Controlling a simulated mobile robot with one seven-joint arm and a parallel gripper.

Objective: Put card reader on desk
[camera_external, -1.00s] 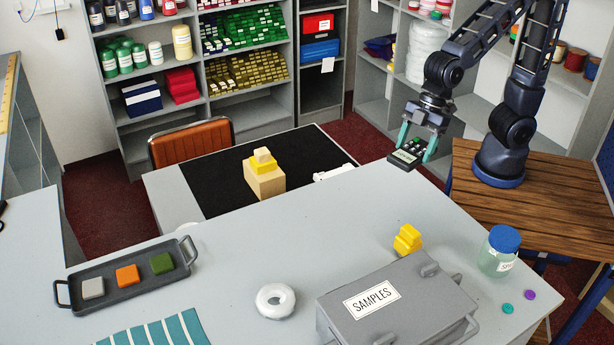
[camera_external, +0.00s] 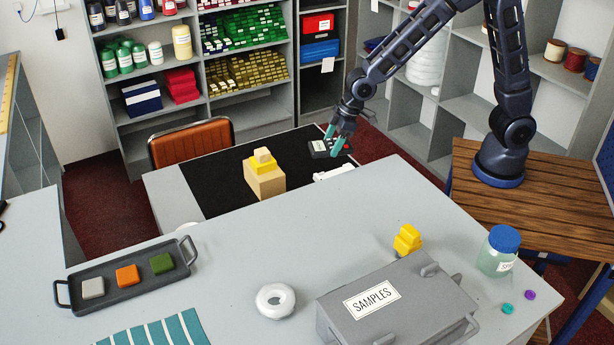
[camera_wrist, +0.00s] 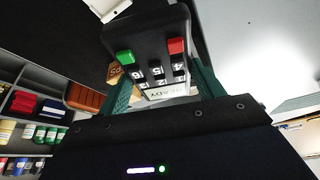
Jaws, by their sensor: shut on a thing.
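The card reader (camera_external: 326,148) is a small dark device with a keypad. In the wrist view the card reader (camera_wrist: 150,45) shows a green key, a red key, number keys and a pale screen reading READY. My gripper (camera_external: 340,143) has teal fingers and is shut on the card reader. It holds the reader over the back right part of the desk (camera_external: 215,178), which has a black mat. I cannot tell whether the reader touches the mat.
A tan box with yellow blocks (camera_external: 265,180) stands on the mat to the left of the reader. A white object (camera_external: 333,173) lies just in front of it. An orange chair (camera_external: 190,142) stands behind the desk. The grey counter (camera_external: 330,235) is nearer, with a SAMPLES case (camera_external: 400,270).

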